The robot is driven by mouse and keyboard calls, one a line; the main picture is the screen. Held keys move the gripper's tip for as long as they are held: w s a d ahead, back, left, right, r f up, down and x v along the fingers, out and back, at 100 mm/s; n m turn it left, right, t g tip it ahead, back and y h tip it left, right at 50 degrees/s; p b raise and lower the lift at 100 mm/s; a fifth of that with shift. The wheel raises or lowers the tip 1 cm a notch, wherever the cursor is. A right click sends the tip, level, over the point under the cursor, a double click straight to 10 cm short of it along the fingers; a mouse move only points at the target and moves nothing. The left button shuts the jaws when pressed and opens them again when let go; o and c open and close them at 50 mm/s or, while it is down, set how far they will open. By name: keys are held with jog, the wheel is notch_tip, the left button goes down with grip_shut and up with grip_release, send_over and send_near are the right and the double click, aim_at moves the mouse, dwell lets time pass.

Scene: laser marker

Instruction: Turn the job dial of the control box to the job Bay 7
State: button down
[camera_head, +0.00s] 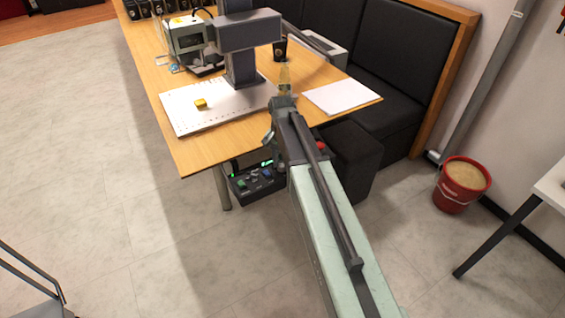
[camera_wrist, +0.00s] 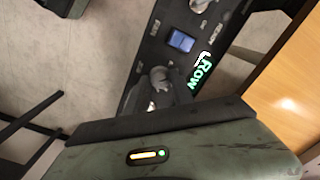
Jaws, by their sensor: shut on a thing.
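The control box (camera_head: 256,184) hangs below the front edge of the table, dark with several small controls. In the head view my arm hides the fingertips. The dial's pointer and the label "Bay 7" cannot be made out.
The wooden table (camera_head: 196,158) stands right above the box and bears a white plate (camera_head: 225,117) with a yellow block (camera_head: 200,104) and the marker's column (camera_head: 242,68). A table leg (camera_head: 222,188) is left of the box. A black stool (camera_head: 352,160) stands to the right.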

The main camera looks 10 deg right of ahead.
aim_at(281, 165)
jog(key=c, duration=1.1)
grip_release()
jog(key=shift+r, duration=0.1)
notch_tip(281, 165, up, 8)
jog(key=p, duration=0.8)
jog(key=shift+f, duration=0.25)
